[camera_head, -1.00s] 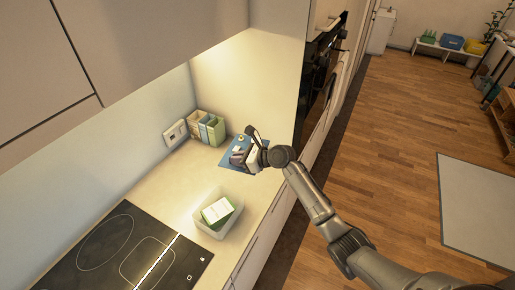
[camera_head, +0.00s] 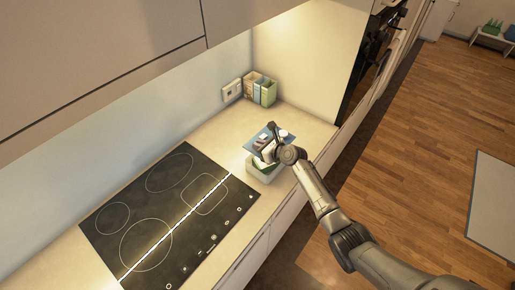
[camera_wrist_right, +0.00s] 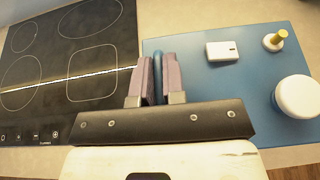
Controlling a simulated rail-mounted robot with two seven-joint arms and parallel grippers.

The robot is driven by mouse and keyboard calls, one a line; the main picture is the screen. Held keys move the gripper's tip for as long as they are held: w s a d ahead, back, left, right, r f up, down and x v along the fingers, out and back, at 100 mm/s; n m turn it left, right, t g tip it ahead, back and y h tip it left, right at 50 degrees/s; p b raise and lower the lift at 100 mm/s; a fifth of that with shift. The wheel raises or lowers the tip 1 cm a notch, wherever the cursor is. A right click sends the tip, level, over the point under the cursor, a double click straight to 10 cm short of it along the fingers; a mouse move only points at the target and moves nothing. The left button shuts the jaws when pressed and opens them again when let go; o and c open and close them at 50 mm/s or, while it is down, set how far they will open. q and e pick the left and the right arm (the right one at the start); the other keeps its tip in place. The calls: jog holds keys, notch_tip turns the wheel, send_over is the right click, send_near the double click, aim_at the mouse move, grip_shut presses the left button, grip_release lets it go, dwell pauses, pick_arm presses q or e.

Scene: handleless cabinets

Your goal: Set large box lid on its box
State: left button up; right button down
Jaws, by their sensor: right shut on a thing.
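The large box (camera_head: 267,175) is a pale open-topped container on the counter, with a green and white item (camera_head: 259,163) inside. The large box lid (camera_head: 256,142) looks like a flat blue panel and shows beside and behind my right gripper (camera_head: 269,150), over the far side of the box. In the right wrist view the fingers (camera_wrist_right: 158,80) are shut on a narrow upright blue part of the lid (camera_wrist_right: 215,85). The gripper hides part of the box. My left gripper is out of view.
A black cooktop (camera_head: 165,215) lies left of the box. Upright holders (camera_head: 260,88) stand at the back by a wall socket (camera_head: 232,90). The counter (camera_head: 215,133) behind the cooktop is clear. Cabinets (camera_head: 110,60) overhang the upper left.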

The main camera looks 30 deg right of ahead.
jog(key=shift+a+f, duration=0.1)
jog(key=shift+a, duration=0.1)
jog(key=shift+p, duration=0.35)
jog(key=shift+f, duration=0.1)
notch_tip(320, 180, down, 3)
jog(key=shift+f+b, duration=0.15)
jog(key=shift+b, duration=1.1)
jog(key=shift+f+b, duration=0.55)
jog(key=shift+f, duration=0.55)
